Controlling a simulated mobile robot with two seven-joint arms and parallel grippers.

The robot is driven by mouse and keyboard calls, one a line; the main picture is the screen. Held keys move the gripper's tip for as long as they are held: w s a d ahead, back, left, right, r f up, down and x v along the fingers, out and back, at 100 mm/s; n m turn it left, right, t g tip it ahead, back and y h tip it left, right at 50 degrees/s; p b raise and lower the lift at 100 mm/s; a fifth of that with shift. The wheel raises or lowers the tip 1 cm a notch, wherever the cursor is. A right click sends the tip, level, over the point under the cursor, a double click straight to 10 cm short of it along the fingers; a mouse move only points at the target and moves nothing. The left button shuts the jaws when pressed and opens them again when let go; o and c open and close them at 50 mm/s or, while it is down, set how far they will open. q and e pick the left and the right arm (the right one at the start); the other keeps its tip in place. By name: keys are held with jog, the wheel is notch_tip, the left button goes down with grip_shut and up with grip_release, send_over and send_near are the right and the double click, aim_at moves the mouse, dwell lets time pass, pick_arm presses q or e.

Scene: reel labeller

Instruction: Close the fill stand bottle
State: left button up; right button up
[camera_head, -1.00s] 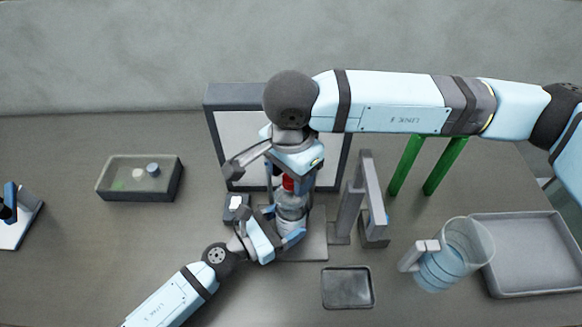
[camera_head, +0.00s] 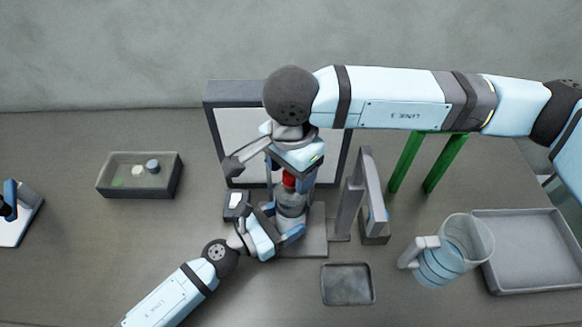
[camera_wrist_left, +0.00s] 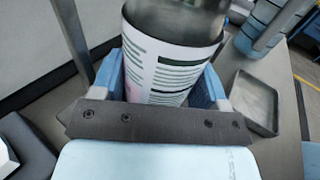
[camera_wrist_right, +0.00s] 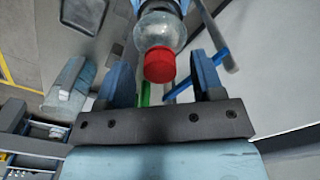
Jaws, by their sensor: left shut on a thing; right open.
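The bottle (camera_head: 291,205) is clear with a printed label and stands upright on the fill stand's grey base plate (camera_head: 310,246). A red cap (camera_wrist_right: 160,65) sits on its top; the head view shows the cap (camera_head: 288,180) too. I cannot tell how tight it is. My left gripper (camera_head: 284,230) is shut around the labelled body, which fills the left wrist view (camera_wrist_left: 168,70). My right gripper (camera_wrist_right: 162,82) points down from above and is open. Its fingers are on either side of the cap, with gaps visible. In the head view my right gripper (camera_head: 290,178) partly hides the cap.
A grey upright frame (camera_head: 352,195) stands right of the bottle, and a framed panel (camera_head: 229,140) behind it. A small tray (camera_head: 347,284), a jug of liquid (camera_head: 445,255) and a large tray (camera_head: 530,215) are at right. A box with small parts (camera_head: 112,185) is at left.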

notch_tip(320, 180, up, 12)
dwell(0.4)
pick_arm(q)
jog(key=o, duration=1.8)
jog(key=b+v, duration=0.4)
jog(key=v, duration=0.9)
jog(key=shift+f, duration=0.15)
pick_arm(e)
notch_tip(320, 180, down, 4)
jog(key=shift+f, duration=0.2)
pick_arm(q)
jog(key=shift+s+a, duration=0.25)
jog(key=shift+a, duration=0.1)
jog(key=shift+s, duration=0.1)
pick_arm(e)
jog(key=shift+f, duration=0.15)
